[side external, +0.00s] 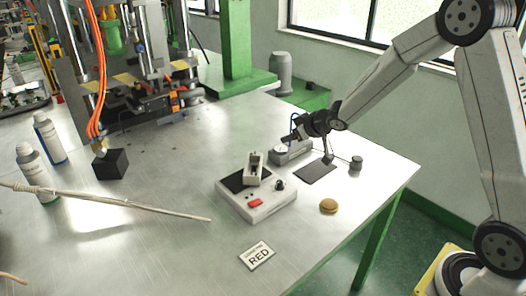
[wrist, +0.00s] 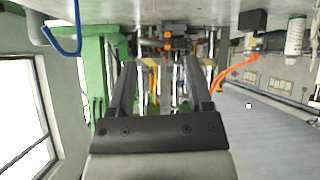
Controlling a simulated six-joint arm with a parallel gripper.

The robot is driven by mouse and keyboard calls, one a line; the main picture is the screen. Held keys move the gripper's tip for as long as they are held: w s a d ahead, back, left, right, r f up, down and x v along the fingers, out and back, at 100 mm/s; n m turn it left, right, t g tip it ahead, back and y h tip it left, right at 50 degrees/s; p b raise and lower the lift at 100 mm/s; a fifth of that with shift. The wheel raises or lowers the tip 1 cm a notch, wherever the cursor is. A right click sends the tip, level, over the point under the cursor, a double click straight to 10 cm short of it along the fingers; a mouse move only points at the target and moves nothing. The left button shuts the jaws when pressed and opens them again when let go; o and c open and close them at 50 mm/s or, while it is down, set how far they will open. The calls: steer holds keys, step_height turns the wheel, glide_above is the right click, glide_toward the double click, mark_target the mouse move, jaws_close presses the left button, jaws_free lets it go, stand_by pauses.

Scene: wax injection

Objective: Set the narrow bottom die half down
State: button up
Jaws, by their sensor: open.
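In the side view a small light-grey slotted block (side external: 254,170), which may be the narrow bottom die half, stands on the dark top of a white box (side external: 262,208). I cannot tell for certain which die half it is. My gripper (side external: 289,138) is above a grey box-shaped device (side external: 291,153), to the right of and behind the slotted block and apart from it. In the wrist view my gripper (wrist: 160,62) has its two dark fingers spread, with nothing held between them.
A dark mat (side external: 317,172), a small dark cylinder (side external: 355,162) and a round tan piece (side external: 328,206) lie to the right. A black cube (side external: 110,164), bottles (side external: 31,168) and a pale rod (side external: 120,203) are left. The press stands behind.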

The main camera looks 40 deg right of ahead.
steer(key=s+a+f+m+g, duration=0.1)
steer(key=s+a+g, duration=0.3)
steer(key=s, duration=0.8)
steer(key=s+a+f+m+g, duration=0.1)
steer(key=s+a+g, duration=0.2)
steer(key=s, duration=1)
steer(key=shift+a+f+g+h, duration=0.3)
steer(key=shift+a+f+g, duration=0.1)
steer(key=shift+a, duration=0.25)
steer(key=shift+w, duration=0.1)
